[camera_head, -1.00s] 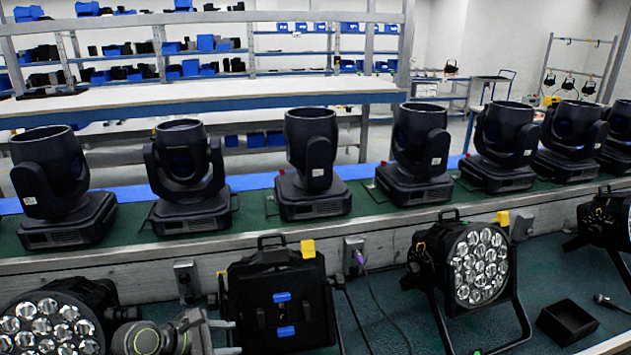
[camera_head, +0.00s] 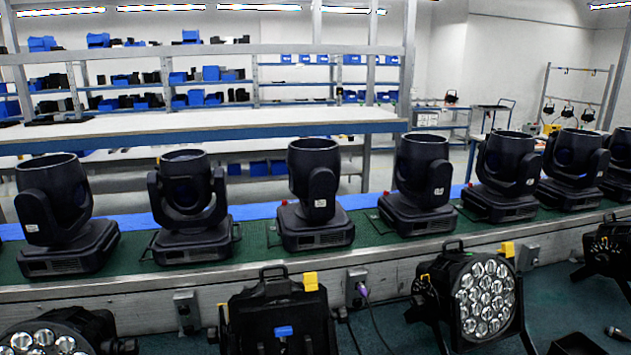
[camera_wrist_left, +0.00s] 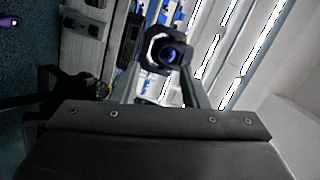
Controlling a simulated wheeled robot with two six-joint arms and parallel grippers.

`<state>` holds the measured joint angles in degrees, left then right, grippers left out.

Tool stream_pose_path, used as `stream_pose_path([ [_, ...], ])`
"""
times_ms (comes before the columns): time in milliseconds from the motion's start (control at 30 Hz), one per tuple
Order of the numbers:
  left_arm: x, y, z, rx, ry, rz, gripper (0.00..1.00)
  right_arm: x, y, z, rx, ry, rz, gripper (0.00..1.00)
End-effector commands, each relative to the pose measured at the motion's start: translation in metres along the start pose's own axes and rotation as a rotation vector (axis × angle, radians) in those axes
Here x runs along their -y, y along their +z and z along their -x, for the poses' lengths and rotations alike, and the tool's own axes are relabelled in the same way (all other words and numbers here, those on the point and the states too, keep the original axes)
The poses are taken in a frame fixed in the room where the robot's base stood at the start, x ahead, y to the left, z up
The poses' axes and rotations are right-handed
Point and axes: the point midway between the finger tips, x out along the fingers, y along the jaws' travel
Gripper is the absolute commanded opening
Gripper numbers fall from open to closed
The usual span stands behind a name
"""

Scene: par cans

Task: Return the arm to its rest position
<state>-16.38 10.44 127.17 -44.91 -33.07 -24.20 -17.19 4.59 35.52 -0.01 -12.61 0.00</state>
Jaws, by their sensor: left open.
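My left gripper (camera_wrist_left: 158,76) shows only in the left wrist view, its two fingers apart. No object is held between them. A black moving-head light (camera_wrist_left: 168,52) appears beyond the fingertips, apart from them as far as I can tell. In the head view neither gripper shows. A par can (camera_head: 42,338) is cut off at the bottom left. A second par can (camera_head: 278,312) stands at the bottom centre, its back with a blue tab towards me. A third par can (camera_head: 482,298) stands to the right with its lenses facing me.
Several moving-head lights (camera_head: 320,195) stand in a row on the green bench (camera_head: 140,268) with a grey front edge. A black open box (camera_head: 577,344) lies at the bottom right. A purple-plugged cable (camera_head: 363,290) hangs by a socket. Shelves (camera_head: 220,125) stand behind.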

Motion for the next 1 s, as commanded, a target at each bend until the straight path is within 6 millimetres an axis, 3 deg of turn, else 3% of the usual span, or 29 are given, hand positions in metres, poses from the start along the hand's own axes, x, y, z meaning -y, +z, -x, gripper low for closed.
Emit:
stream_pose_path([
  [100,-0.033,0.034,0.029,0.174,0.186,0.229,0.40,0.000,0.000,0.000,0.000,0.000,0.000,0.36],
  [300,-0.089,0.066,0.097,0.464,0.504,0.546,0.40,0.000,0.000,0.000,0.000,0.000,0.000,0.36],
  [500,-0.122,0.072,0.166,0.690,0.755,0.724,0.40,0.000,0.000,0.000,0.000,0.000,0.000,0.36],
  [667,-0.135,0.068,0.217,0.841,0.928,0.808,0.40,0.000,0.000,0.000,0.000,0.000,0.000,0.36],
  [1000,-0.226,0.092,0.200,0.884,0.965,0.799,0.40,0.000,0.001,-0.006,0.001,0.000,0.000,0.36],
])
